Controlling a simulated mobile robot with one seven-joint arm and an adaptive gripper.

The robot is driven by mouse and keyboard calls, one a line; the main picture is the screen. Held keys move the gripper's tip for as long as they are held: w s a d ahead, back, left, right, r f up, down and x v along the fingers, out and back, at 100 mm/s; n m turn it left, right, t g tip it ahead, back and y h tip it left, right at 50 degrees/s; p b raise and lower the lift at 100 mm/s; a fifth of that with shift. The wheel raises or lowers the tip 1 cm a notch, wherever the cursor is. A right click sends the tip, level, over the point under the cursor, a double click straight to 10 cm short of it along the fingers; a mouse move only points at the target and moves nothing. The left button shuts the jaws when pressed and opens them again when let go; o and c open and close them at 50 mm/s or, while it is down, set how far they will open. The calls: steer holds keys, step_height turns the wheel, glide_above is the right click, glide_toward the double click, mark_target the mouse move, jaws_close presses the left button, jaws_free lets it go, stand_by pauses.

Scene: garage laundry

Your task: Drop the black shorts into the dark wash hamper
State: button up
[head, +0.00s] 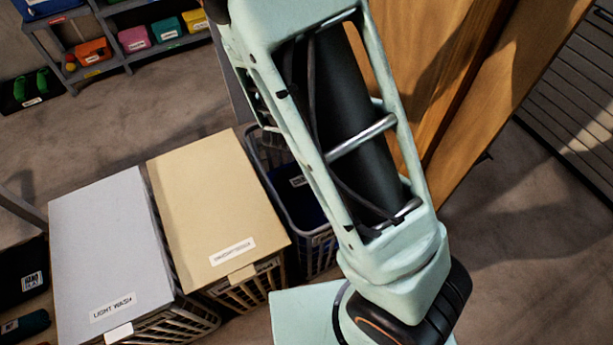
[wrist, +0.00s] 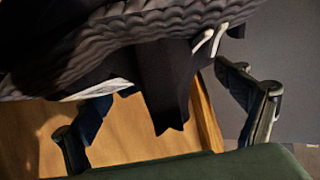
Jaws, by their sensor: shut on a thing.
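The black shorts (wrist: 165,85) hang in the wrist view, with a ribbed dark waistband across the top and pale drawstring ends at the right. My gripper (wrist: 160,95) is shut on them, one finger showing on each side of the cloth; the exact grip is partly hidden by the fabric. In the head view my arm runs up out of the top, so gripper and shorts do not show there. An open basket with a dark blue inside (head: 298,205) stands partly behind my arm. Its label is too small to read, so I cannot confirm it is the dark wash hamper.
Left of it are two lidded hampers: one with a tan lid (head: 215,205), label unclear, and one with a grey lid marked LIGHT WASH (head: 100,240). A wooden panel (head: 470,90) stands right of my arm. A shelf with colored bins (head: 135,40) is at the back left.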

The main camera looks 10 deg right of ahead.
steer(key=w+d+f+b, duration=0.1)
steer(key=f+b, duration=0.7)
steer(key=f, duration=0.3)
steer(key=w+f+b, duration=0.2)
steer(key=f+b, duration=0.5)
steer(key=f, duration=0.4)
steer(key=shift+d+f+m+h+b, duration=0.25)
steer(key=shift+d+m+h+b, duration=0.1)
steer(key=shift+m+h, duration=0.05)
steer(key=shift+w, duration=0.1)
steer(key=o, duration=1.1)
steer(key=v, duration=1.2)
steer(key=shift+r, duration=0.15)
